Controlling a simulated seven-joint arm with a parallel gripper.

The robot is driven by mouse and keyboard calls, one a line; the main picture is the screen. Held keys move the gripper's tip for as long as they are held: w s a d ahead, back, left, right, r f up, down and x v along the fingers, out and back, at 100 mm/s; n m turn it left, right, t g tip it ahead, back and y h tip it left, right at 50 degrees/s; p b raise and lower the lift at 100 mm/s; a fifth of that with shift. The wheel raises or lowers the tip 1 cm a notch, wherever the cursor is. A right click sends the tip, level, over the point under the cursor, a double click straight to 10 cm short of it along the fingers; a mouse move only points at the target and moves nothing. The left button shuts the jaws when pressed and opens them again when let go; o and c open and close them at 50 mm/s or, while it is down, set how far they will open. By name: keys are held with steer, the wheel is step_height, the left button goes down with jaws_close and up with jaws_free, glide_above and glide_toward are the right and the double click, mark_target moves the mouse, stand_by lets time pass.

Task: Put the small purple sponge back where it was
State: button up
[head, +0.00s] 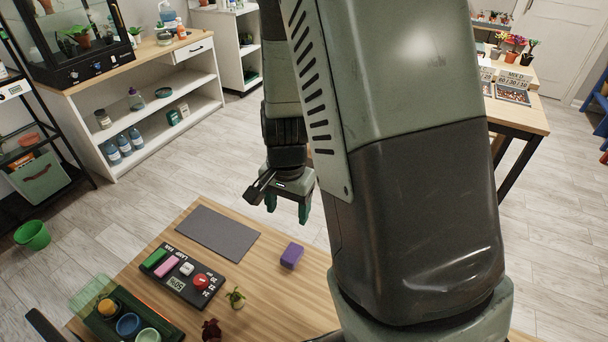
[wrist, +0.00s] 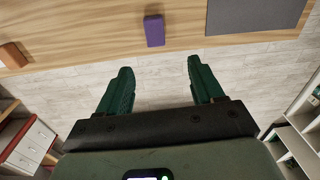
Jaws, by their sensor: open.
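The small purple sponge (head: 292,255) lies on the wooden table, to the right of the grey mat and apart from it. It also shows in the wrist view (wrist: 154,31), near the table edge, above and between my fingers in the picture. My gripper (head: 288,212) is open and empty, beyond the table's far edge in the head view. In the wrist view, the two green fingers (wrist: 162,80) are spread wide over the floor, with nothing between them.
The grey mat (head: 216,234) lies bare on the table (head: 262,302). A black panel (head: 176,291) with coloured blocks and a display, a dark green tray (head: 101,326) with bowls, and a small plant (head: 236,298) stand nearby. An orange-brown block (wrist: 13,55) shows in the wrist view.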

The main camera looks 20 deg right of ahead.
steer(key=s+r+n+t, duration=0.2)
steer(key=s+r+n, duration=0.15)
steer(key=r, duration=0.75)
steer(key=s+r+n+t, duration=0.25)
steer(key=s+r, duration=0.25)
steer(key=r, duration=0.6)
steer(key=s+r+n, duration=0.2)
steer(key=s+r, duration=0.3)
steer(key=s, duration=0.2)
steer(key=shift+s+d+r+n+t, duration=0.15)
steer(key=shift+d+r+n+t, duration=0.1)
steer(key=shift+r+n+t, duration=0.1)
